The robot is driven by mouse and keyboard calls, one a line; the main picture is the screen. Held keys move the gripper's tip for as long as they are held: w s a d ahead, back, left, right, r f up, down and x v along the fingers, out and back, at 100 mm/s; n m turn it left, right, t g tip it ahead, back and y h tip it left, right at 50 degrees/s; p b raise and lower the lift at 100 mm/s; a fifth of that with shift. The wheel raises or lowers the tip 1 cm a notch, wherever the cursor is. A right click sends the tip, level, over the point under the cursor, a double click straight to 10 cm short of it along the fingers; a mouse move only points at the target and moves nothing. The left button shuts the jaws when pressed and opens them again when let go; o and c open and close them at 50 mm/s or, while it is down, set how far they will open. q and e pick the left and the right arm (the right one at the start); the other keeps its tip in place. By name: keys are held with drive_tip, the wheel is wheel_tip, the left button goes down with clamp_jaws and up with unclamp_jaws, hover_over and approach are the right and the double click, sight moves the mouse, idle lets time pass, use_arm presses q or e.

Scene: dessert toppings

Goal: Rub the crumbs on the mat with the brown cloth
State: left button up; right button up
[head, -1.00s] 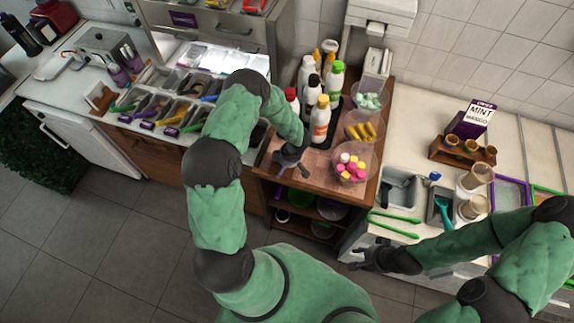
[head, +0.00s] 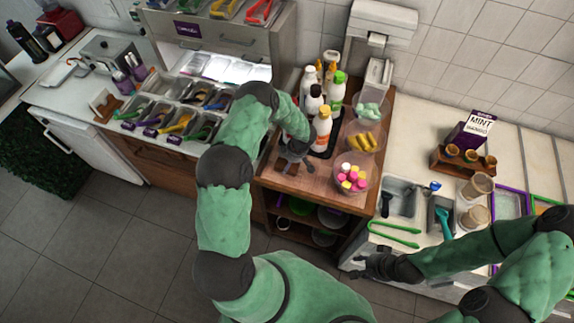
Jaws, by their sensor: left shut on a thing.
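My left gripper (head: 296,161) is low over the wooden counter (head: 320,186), just left of the bottles. A dark mat or tray (head: 322,152) lies under the bottles beside the gripper. I cannot make out any crumbs. My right gripper (head: 368,266) hangs at the front of the right-hand counter, apart from the wooden one; whether its fingers are open is unclear.
Several bottles (head: 321,124) stand close to the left gripper. A bowl of pink and yellow sweets (head: 353,174) is to its right, with a bowl of yellow pieces (head: 363,135) behind. Green tongs (head: 393,232) lie near the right gripper. Topping bins (head: 178,122) are at the left.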

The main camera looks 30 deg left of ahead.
use_arm(q)
drive_tip(key=shift+w+a, duration=0.2)
drive_tip(key=shift+w, duration=0.55)
drive_tip(key=shift+w+a+f+b, duration=0.1)
drive_tip(key=shift+w+b, duration=0.15)
drive_tip(key=shift+w, duration=0.3)
drive_tip(key=shift+w+a+f+b, duration=0.1)
drive_tip(key=shift+w+b, duration=0.15)
drive_tip(key=shift+w, duration=0.25)
drive_tip(key=shift+w+a, duration=0.1)
drive_tip(key=shift+w, duration=0.3)
drive_tip(key=shift+r, duration=0.15)
drive_tip(key=shift+w, duration=0.15)
drive_tip(key=shift+r, duration=0.1)
